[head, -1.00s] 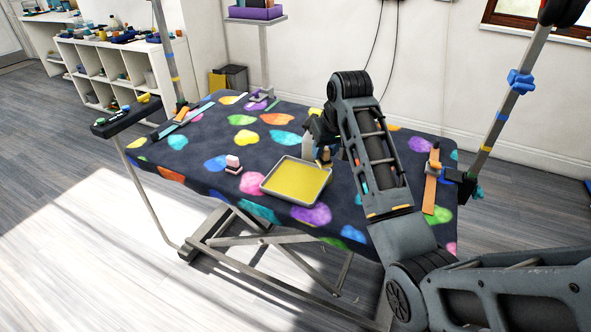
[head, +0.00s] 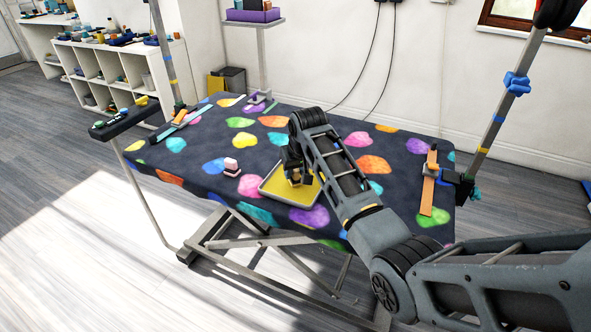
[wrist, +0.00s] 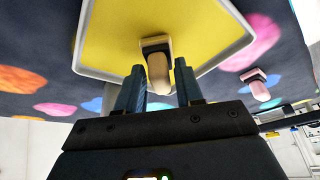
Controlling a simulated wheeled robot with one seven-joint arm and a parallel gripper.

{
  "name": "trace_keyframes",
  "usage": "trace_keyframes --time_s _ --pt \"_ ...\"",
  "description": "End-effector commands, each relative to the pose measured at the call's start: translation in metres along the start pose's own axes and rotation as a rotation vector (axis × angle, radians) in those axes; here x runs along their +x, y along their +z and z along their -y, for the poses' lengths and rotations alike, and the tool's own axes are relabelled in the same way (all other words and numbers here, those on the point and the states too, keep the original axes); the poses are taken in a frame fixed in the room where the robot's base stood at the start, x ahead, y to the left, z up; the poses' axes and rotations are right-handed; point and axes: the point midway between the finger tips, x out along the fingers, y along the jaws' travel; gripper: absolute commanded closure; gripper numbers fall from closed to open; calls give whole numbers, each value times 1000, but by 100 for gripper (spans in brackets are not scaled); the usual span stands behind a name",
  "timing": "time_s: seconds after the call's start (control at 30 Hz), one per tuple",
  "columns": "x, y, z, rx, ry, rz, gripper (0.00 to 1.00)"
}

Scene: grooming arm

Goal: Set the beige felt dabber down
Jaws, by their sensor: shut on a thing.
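The beige felt dabber (wrist: 158,72) has a dark end piece and a pale beige body. In the wrist view it sits between the two fingers of my gripper (wrist: 158,82), which is shut on it. Its dark end is seen against the yellow floor of the pale-rimmed tray (wrist: 235,57). In the head view my gripper (head: 295,178) is over the tray (head: 268,194), and the arm hides part of the tray. I cannot tell whether the dabber touches the tray floor.
A pink-topped block with a dark base (head: 232,168) stands left of the tray. The table (head: 205,148) has a dark cloth with colourful spots. An orange strip (head: 429,185) lies at its right end, near an upright post (head: 495,120). The cloth between tray and strip looks clear.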

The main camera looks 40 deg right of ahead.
Motion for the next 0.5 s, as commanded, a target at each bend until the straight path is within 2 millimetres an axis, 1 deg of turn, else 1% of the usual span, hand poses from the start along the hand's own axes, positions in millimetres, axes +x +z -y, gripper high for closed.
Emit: trace_keyframes --time_s 0.23,0.27,0.5 --pt "3 1 0 -1 0 0 88" --pt "3 1 0 -1 0 0 63" --pt "2 1 0 -1 0 0 40"
